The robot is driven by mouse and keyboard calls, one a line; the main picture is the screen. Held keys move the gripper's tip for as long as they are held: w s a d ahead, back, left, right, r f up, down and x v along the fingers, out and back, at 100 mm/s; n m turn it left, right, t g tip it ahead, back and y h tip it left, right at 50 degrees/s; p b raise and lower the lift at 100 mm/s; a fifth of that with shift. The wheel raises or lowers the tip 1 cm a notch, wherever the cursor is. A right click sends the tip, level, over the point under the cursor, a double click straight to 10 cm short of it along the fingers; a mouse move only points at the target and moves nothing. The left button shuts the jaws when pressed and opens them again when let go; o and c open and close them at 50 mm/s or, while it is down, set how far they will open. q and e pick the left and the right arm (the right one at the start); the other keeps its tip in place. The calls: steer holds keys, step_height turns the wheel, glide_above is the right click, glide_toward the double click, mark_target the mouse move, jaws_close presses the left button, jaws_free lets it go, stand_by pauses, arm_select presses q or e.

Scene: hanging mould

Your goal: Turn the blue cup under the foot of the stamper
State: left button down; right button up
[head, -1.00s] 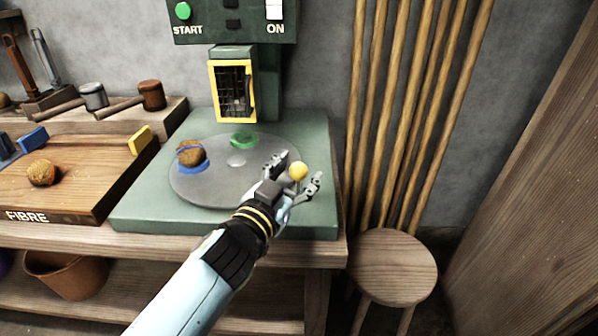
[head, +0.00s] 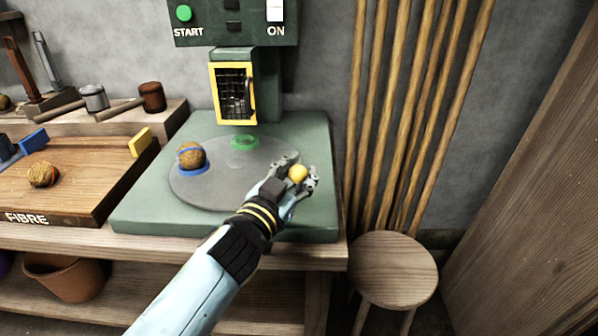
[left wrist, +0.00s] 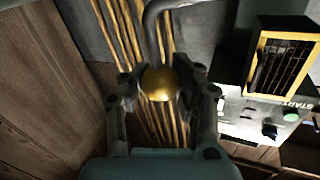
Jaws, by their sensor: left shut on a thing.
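The blue cup (head: 194,172) sits at the left of the round grey turntable (head: 225,187), with a brown fibrous ball (head: 191,154) in it. The green stamper (head: 266,85) stands behind the turntable; a yellow-framed guard (head: 233,93) covers its front, and I cannot make out its foot. A green ring (head: 244,142) lies at the turntable's back, below the guard. My left gripper (head: 301,171) is shut on a yellow ball knob (head: 298,173) at the turntable's right side. The knob (left wrist: 160,84) also shows between the fingers in the left wrist view. My right gripper is out of view.
A wooden tray (head: 75,207) marked FIBRE, with another brown ball (head: 43,174) in it, stands at the left. Mallets lie behind it. A stool (head: 393,270) and upright poles (head: 410,110) are at the right. A control panel (head: 234,20) is above.

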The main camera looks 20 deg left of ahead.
arm_select(q)
steer(key=shift+s+a+f, duration=0.1)
steer(key=shift+s+f, duration=0.05)
steer(key=shift+f, duration=0.05)
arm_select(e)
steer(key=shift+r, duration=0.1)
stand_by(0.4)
